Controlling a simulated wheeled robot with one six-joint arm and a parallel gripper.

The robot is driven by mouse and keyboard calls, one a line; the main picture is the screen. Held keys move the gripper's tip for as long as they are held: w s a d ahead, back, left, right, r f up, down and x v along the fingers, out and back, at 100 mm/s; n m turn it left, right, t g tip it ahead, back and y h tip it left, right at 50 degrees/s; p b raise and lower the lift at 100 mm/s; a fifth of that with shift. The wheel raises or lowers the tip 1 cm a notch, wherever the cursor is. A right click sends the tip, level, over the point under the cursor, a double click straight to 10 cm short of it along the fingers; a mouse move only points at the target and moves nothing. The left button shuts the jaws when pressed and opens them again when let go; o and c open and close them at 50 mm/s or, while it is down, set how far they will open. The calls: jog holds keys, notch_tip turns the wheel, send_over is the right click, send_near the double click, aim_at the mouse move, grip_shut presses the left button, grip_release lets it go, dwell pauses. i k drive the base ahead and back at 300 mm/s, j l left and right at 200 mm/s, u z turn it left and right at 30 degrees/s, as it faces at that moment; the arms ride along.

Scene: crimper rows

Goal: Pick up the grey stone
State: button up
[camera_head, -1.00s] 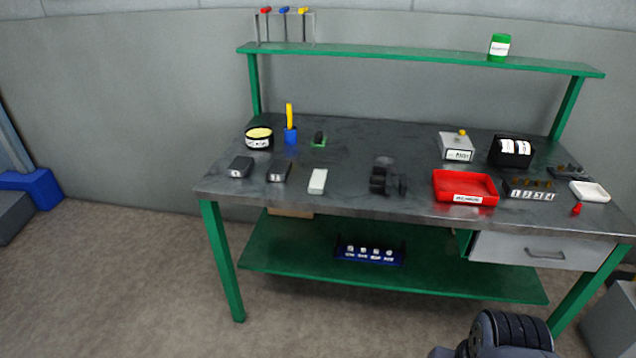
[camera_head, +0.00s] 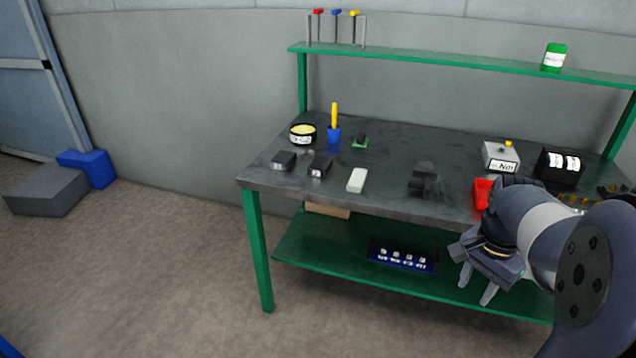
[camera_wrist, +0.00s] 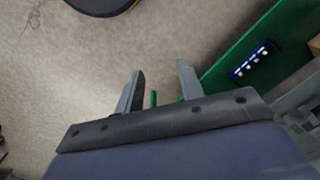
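Three small blocks lie in a row on the left front of the dark workbench top (camera_head: 390,190). The left one (camera_head: 284,160) and middle one (camera_head: 319,168) look dark grey with a light mark on the front end. The right one (camera_head: 357,180) is pale grey-white. I cannot tell for sure which is the grey stone. My gripper (camera_head: 477,285) is in front of the bench, below its top, to the right of the blocks and well apart from them.
A black tin (camera_head: 302,134), a blue cup (camera_head: 333,135) with a yellow stick and a small green-based item (camera_head: 360,141) stand behind the blocks. A dark object (camera_head: 425,181) lies to their right. My arm partly hides a red tray (camera_head: 482,194). A green shelf (camera_head: 420,57) spans the back.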

aim_at(355, 184)
jog(key=i+l+u, duration=0.1)
jog(key=i+u, duration=0.3)
jog(key=i+l+u, duration=0.25)
jog(key=u, duration=0.15)
jog(key=i+l+u, duration=0.3)
jog(key=u, duration=0.15)
jog(key=i+l, duration=0.6)
jog(key=l, duration=0.2)
